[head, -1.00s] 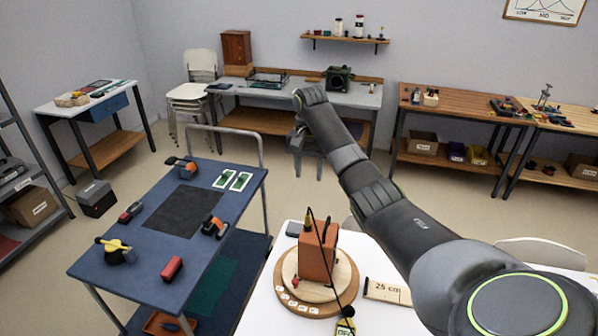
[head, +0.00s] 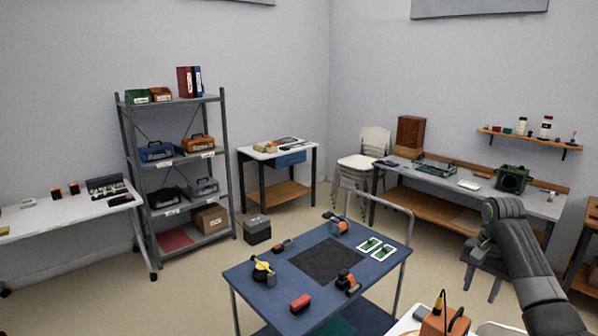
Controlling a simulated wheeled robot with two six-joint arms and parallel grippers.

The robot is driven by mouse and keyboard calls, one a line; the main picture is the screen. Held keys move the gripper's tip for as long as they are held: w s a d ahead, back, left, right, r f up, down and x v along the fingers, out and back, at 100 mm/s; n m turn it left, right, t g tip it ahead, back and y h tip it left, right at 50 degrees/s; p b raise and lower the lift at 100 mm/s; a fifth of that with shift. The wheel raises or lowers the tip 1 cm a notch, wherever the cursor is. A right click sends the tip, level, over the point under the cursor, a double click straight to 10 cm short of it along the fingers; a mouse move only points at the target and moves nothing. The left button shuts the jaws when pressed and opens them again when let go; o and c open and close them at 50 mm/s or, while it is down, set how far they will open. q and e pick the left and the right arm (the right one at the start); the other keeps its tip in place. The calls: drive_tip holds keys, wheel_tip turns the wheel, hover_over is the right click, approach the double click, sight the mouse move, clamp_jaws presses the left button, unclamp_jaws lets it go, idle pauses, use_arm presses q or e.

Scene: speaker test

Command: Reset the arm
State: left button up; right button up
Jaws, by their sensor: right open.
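My right arm comes in from the lower right in the head view. Its gripper (head: 483,264) hangs at the wrist, pointing down, with its fingers apart and nothing between them. It is in the air to the right of the blue cart (head: 262,291), in front of the long workbench. My left gripper is not in the picture. An orange-brown box (head: 445,324) with a cable on top shows at the bottom edge, on a white table that is mostly cut off.
The cart carries a dark mat (head: 327,260), a red block (head: 300,303), two white-and-green cards and several small tools. A metal shelf (head: 228,150) and a white table (head: 60,218) stand at the left. Stacked chairs (head: 362,160) stand near the corner.

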drive_tip(key=s+a+f+n+t+h, duration=0.1)
drive_tip(key=s+a+f+n, duration=0.25)
drive_tip(key=s+f, duration=0.7)
drive_tip(key=s+a+f+n+t, duration=0.1)
drive_tip(key=s+a+f+n, duration=0.25)
drive_tip(key=s+f, duration=0.65)
drive_tip(key=s+a+r+n+t, duration=0.1)
drive_tip(key=s+a, duration=0.1)
drive_tip(key=s, duration=0.8)
drive_tip(key=s+a+r+n+t, duration=0.1)
drive_tip(key=s+a, duration=0.2)
drive_tip(key=s, duration=0.7)
wheel_tip(320, 180, down, 32)
drive_tip(key=d+g+b, duration=0.2)
drive_tip(key=b, duration=0.6)
use_arm(q)
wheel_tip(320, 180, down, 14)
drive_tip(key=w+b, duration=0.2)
drive_tip(key=b, duration=0.4)
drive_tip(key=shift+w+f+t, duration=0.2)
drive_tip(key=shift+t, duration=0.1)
use_arm(e)
drive_tip(key=s+f, duration=0.8)
drive_tip(key=f, duration=0.3)
drive_tip(key=s+a+f, duration=0.1)
drive_tip(key=s+f, duration=0.7)
drive_tip(key=f, duration=0.3)
drive_tip(key=shift+a+f+g, duration=0.15)
drive_tip(key=shift+f+g, duration=0.25)
